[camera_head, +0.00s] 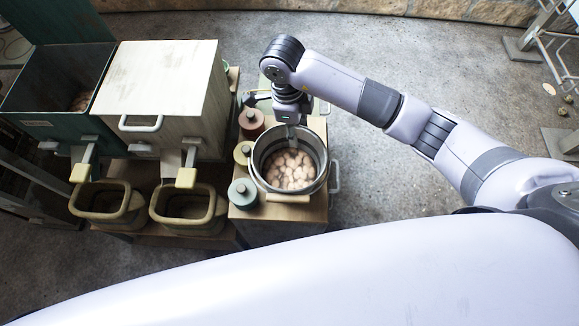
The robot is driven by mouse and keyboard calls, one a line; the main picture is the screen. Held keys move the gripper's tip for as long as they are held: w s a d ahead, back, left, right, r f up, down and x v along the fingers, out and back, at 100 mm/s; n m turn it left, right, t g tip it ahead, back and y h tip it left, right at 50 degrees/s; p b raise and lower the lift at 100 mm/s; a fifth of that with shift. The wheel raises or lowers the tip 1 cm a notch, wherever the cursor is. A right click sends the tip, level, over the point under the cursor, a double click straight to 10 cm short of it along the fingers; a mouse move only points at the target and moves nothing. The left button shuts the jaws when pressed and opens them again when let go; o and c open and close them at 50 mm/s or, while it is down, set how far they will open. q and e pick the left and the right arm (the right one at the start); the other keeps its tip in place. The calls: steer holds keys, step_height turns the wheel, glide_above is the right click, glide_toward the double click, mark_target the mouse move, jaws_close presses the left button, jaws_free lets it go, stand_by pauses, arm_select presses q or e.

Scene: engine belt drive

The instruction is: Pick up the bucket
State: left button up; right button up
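A round metal bucket (323,160) stands on a small wooden table right of the middle. It is partly filled with many small, pale tan, rounded pieces (291,170). My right gripper (292,136) points down at the bucket's far rim, with its fingertips at or just inside the rim. The fingers are small and partly hidden, so I cannot tell whether they grip the rim or are open. My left gripper is not in view.
Several lidded round pots, one of them green (243,192), stand close along the bucket's left side. A white hopper (165,85) and a dark green bin (55,85) stand further left, above two square tubs (188,228). Floor at right is mostly clear.

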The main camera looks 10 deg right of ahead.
mark_target(298, 149)
step_height(298, 149, down, 2)
steer(key=shift+s+d, duration=0.1)
steer(key=shift+s, duration=0.05)
steer(key=f, duration=0.3)
steer(key=shift+d+f, duration=0.2)
steer(key=shift+f, duration=0.2)
steer(key=shift+s+f, duration=0.1)
steer(key=shift+f, duration=0.4)
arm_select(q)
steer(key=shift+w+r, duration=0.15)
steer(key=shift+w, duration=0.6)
arm_select(e)
steer(key=shift+c, duration=0.4)
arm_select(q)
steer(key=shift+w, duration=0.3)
arm_select(e)
jaws_close()
steer(key=shift+d+r, duration=0.1)
